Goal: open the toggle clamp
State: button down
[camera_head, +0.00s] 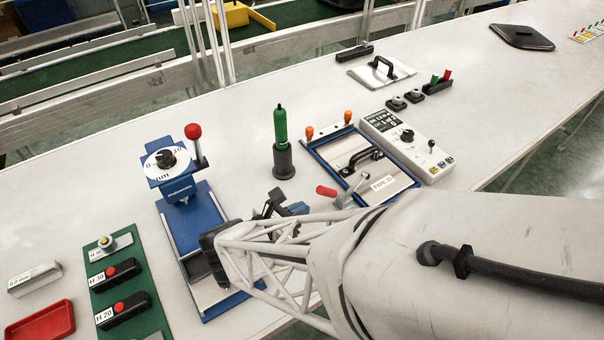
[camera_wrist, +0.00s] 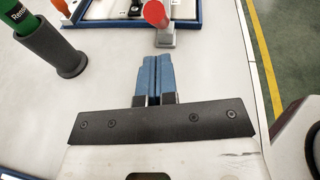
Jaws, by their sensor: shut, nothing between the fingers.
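The toggle clamp (camera_head: 349,191) is a small grey metal mechanism with a red grip (camera_head: 326,191), at the near edge of a blue-framed fixture. In the wrist view the clamp's red grip (camera_wrist: 155,14) shows at the top, with its grey metal part (camera_wrist: 165,39) below it. My gripper (camera_head: 297,208) is just left of the red grip in the head view, partly hidden by my arm. In the wrist view my gripper's blue fingers (camera_wrist: 154,62) are together and empty. They point towards the clamp, with a gap of bare table between.
The blue-framed fixture (camera_head: 308,149) holds a plate with a black handle. A green tool in a dark holder (camera_head: 283,160) stands left of the clamp. A control box (camera_head: 405,145) sits right of the fixture. A blue press (camera_head: 175,180) with a red knob stands left.

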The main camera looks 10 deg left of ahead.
aim_at(327, 192)
jog(key=shift+w+d+r, duration=0.35)
jog(key=shift+w+r, duration=0.05)
jog(key=shift+w, duration=0.15)
jog(key=shift+w+d+r, duration=0.3)
jog(key=shift+w+r, duration=0.05)
jog(key=shift+w, duration=0.15)
jog(key=shift+w+r, duration=0.1)
jog(key=shift+r, duration=0.1)
